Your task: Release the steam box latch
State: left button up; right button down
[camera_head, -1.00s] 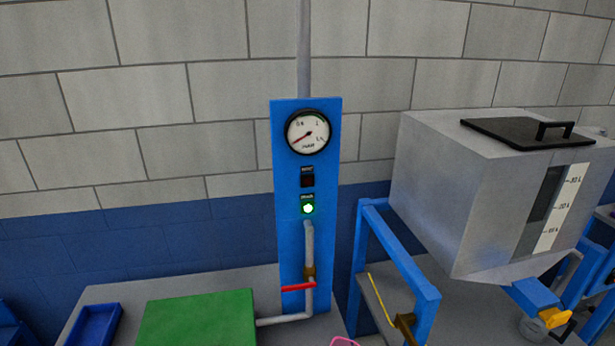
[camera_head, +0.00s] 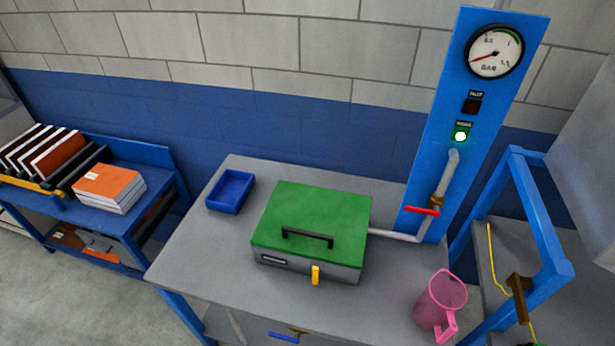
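The steam box (camera_head: 309,231) stands on the grey table, a grey box with a green lid that lies shut on top. A black handle (camera_head: 307,238) is on the lid. The yellow latch (camera_head: 316,275) hangs upright on the front face of the box, just below the lid edge. A grey pipe runs from the right side of the box to the blue panel. Neither of my grippers shows in the head view.
A blue tray (camera_head: 230,190) lies left of the box. A pink jug (camera_head: 439,301) stands at the table's right front. The blue panel (camera_head: 476,120) holds a gauge, a lit green lamp and a red valve lever (camera_head: 421,211). A blue shelf (camera_head: 134,192) with books stands left. The table's left front is clear.

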aim_at(316, 272)
jog(key=k+j+z, duration=0.15)
jog(key=k+l+u, duration=0.2)
jog(key=l, duration=0.25)
jog(key=l+u, duration=0.15)
jog(key=l, duration=0.25)
jog(key=k+l+u, duration=0.2)
jog(key=l, duration=0.2)
jog(key=k+l+u, duration=0.2)
jog(key=l, duration=0.15)
